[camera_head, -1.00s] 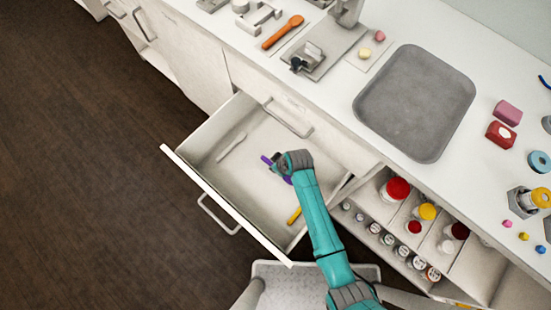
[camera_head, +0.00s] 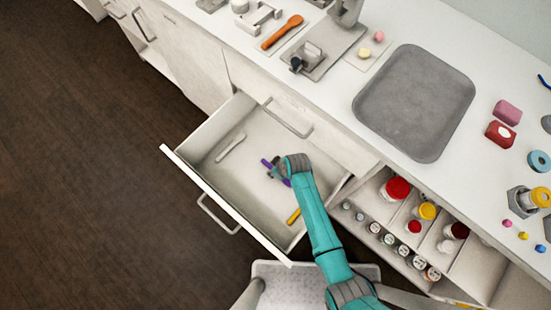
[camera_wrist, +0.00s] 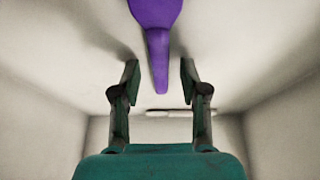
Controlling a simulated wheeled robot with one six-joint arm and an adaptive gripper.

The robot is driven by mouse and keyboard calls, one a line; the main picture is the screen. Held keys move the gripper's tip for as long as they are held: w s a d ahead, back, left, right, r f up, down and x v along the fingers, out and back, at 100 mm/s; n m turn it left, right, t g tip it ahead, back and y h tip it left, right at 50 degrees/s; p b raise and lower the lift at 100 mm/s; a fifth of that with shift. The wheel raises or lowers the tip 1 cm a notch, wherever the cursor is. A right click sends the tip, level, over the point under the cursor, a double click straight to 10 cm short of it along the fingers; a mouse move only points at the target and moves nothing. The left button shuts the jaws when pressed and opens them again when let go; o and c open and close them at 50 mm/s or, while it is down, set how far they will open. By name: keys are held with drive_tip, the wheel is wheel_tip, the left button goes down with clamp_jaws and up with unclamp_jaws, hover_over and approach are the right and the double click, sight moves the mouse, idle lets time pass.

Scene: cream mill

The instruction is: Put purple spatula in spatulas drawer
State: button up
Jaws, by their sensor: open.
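The purple spatula (camera_head: 266,163) lies in the open drawer (camera_head: 205,188), partly hidden by my arm in the head view. In the wrist view the purple spatula (camera_wrist: 157,40) lies on the drawer floor, its narrow end pointing between my fingers. My gripper (camera_wrist: 159,72) is open, with a finger on each side of that end and a gap on both sides. In the head view my gripper (camera_head: 276,173) is low over the middle of the drawer. A white utensil (camera_head: 231,147) and a yellow one (camera_head: 294,216) also lie in the drawer.
The counter above holds an orange spoon (camera_head: 282,32), a grey tray (camera_head: 415,103) and red and pink blocks. An open compartment of jars (camera_head: 397,189) is right of the drawer. The drawer walls stand around my gripper.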

drive_tip(key=shift+r, duration=0.1)
drive_tip(key=v, duration=1.2)
idle(0.4)
